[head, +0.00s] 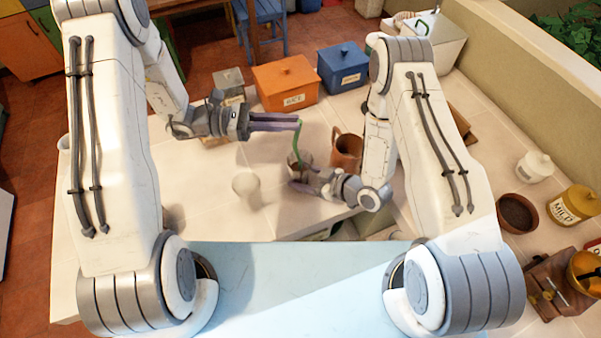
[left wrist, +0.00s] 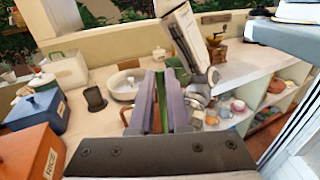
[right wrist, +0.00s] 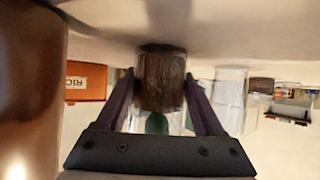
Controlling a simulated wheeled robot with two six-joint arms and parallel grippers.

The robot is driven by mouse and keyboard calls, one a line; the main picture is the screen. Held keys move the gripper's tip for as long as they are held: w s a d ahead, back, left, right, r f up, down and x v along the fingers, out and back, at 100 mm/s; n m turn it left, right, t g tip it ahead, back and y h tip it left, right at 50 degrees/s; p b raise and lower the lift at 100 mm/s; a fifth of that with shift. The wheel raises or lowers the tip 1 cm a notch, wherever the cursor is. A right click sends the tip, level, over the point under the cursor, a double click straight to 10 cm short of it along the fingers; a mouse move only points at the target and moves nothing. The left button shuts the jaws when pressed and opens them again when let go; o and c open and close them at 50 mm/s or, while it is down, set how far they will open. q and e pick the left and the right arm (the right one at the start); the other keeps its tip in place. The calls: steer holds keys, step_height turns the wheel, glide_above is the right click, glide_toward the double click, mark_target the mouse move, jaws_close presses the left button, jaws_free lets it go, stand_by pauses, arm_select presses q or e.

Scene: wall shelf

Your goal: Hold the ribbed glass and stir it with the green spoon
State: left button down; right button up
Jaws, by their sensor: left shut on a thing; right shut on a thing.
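The green spoon (head: 299,140) hangs from my left gripper (head: 299,123), which is shut on its upper part. It also shows between the fingers in the left wrist view (left wrist: 158,116). The spoon slopes down to the mouth of the ribbed glass (head: 293,160); its lower end is hidden in the head view. My right gripper (head: 297,182) is shut on the glass from the near side, low above the counter. In the right wrist view the glass (right wrist: 163,82) stands between the two fingers, with dark brown contents and a green patch low in it.
A brown copper-coloured mug (head: 347,150) stands close to the right of the glass. A clear glass (head: 246,186) stands to the left. An orange box (head: 286,82) and a blue box (head: 342,67) are behind. The counter left of the glass is mostly free.

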arm_select(q)
steer(key=shift+r, duration=2.7)
steer(key=shift+r, duration=2.5)
steer(key=s+d+f+m+y, duration=1.1)
steer(key=s+y, duration=0.3)
steer(key=y, duration=0.3)
steer(key=shift+s+m+y, duration=0.2)
steer(key=shift+m+y, duration=0.2)
steer(key=shift+m, duration=0.2)
steer(key=shift+f, duration=0.1)
